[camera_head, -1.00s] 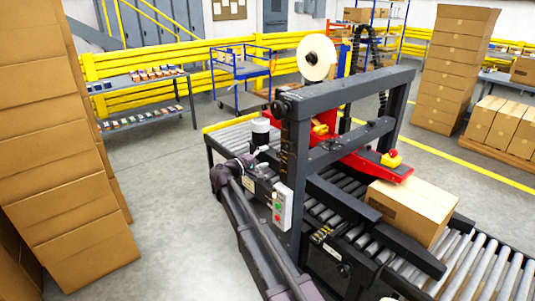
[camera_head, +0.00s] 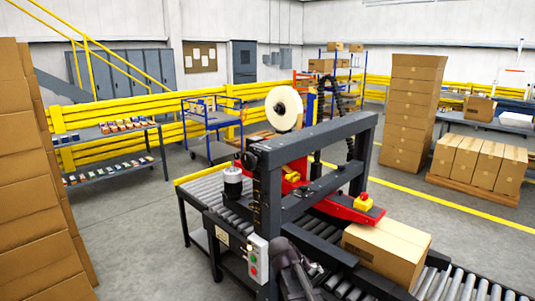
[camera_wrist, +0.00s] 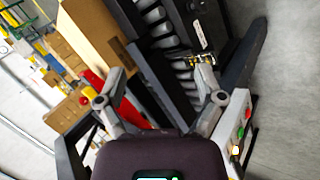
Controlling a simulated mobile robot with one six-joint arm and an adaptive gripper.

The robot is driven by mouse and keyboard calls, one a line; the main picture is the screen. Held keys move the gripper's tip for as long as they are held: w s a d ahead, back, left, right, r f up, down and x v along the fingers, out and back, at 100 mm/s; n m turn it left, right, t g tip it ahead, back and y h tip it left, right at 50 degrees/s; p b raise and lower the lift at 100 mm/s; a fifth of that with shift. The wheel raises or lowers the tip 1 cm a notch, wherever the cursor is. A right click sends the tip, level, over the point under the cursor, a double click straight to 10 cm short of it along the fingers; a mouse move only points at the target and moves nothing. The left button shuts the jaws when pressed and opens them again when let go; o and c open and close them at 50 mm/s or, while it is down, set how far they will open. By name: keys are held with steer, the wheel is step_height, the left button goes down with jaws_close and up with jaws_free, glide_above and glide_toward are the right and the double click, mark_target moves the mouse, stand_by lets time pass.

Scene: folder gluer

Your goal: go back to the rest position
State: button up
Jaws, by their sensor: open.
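My gripper (camera_wrist: 160,84) shows in the wrist view with its two grey fingers spread apart and nothing between them. In the head view a dark part of my arm shows at the bottom middle, in front of the conveyor; the fingers cannot be made out there. The black taping machine (camera_head: 318,133) with a roller conveyor stands in the middle of the head view. Its white control box (camera_head: 258,262) with red and green buttons is on the near post, left of my arm. The control box (camera_wrist: 236,132) is at the lower right of the wrist view.
A carton (camera_head: 387,250) lies on the conveyor under the machine's red arm (camera_head: 345,208). Stacked cartons (camera_head: 35,190) stand at the left. A blue cart (camera_head: 208,122) and a shelf table (camera_head: 110,150) stand behind. Bare floor lies between the left stack and the conveyor.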

steer(key=s+d+f+m+g+y, duration=0.1)
steer(key=s+f+y, duration=0.1)
steer(key=s, duration=0.5)
steer(key=s+d+f+m+g+y, duration=0.1)
steer(key=s+y, duration=0.3)
steer(key=s, duration=0.4)
steer(key=shift+d+f+m+g+y, duration=0.35)
steer(key=shift+d+m+g+y, duration=0.05)
steer(key=shift+d, duration=0.05)
